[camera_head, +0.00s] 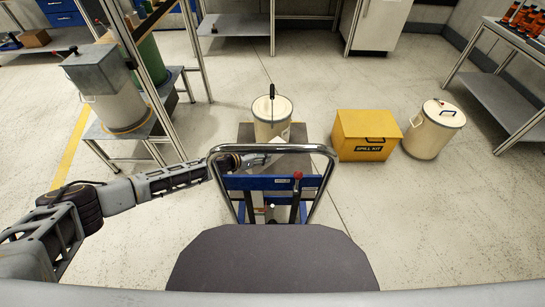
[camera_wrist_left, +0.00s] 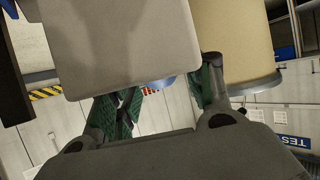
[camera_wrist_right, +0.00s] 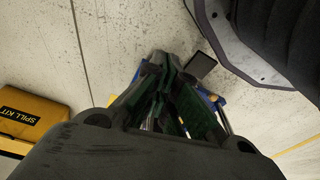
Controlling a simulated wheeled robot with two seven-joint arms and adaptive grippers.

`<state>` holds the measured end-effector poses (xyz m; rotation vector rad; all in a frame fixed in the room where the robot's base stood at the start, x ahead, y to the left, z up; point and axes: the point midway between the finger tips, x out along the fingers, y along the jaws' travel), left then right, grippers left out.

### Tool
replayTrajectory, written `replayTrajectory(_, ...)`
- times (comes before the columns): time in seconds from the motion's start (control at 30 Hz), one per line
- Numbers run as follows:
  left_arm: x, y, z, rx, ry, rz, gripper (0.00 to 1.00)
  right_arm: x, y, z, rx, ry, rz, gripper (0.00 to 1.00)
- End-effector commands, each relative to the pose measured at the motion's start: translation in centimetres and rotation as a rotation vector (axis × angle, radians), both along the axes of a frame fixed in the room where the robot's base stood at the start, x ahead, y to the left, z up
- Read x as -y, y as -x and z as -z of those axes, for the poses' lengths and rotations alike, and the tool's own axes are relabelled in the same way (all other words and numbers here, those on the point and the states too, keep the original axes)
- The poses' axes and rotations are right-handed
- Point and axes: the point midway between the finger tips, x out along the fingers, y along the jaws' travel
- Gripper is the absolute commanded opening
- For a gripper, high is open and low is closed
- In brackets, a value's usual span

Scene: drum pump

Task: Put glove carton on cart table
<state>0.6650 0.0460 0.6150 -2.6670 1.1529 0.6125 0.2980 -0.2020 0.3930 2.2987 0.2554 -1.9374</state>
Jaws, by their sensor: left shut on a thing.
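My left gripper (camera_wrist_left: 165,95) is shut on a pale grey box, taken as the glove carton (camera_wrist_left: 110,40), which fills the upper left of the left wrist view. In the head view my left arm reaches from the left to the cart's handle, and the left gripper (camera_head: 250,160) is over the cart table (camera_head: 245,131), just in front of a cream drum (camera_head: 272,118). Only a pale bit of the carton (camera_head: 279,141) shows there; whether it touches the table is hidden. My right gripper (camera_wrist_right: 165,85) has its fingers close together, empty, and is outside the head view.
The cart's steel handle (camera_head: 216,152) arches in front of the table. A yellow spill kit box (camera_head: 365,135) and another cream drum (camera_head: 434,130) stand on the floor to the right. A rack with a grey-topped container (camera_head: 115,105) stands at left.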

Motion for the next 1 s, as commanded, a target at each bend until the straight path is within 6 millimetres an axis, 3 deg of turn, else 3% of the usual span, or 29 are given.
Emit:
replayTrajectory(0.57, 0.0, 0.0, 0.3, 0.001, 0.001, 0.000, 0.11, -0.2, -0.2, -0.5, 0.000, -0.003, 0.000, 0.00)
replayTrajectory(1.0, 0.1, 0.0, 2.9, 0.001, 0.002, 0.001, 0.11, -1.1, -0.4, -4.3, -0.016, -0.015, -0.006, 0.00)
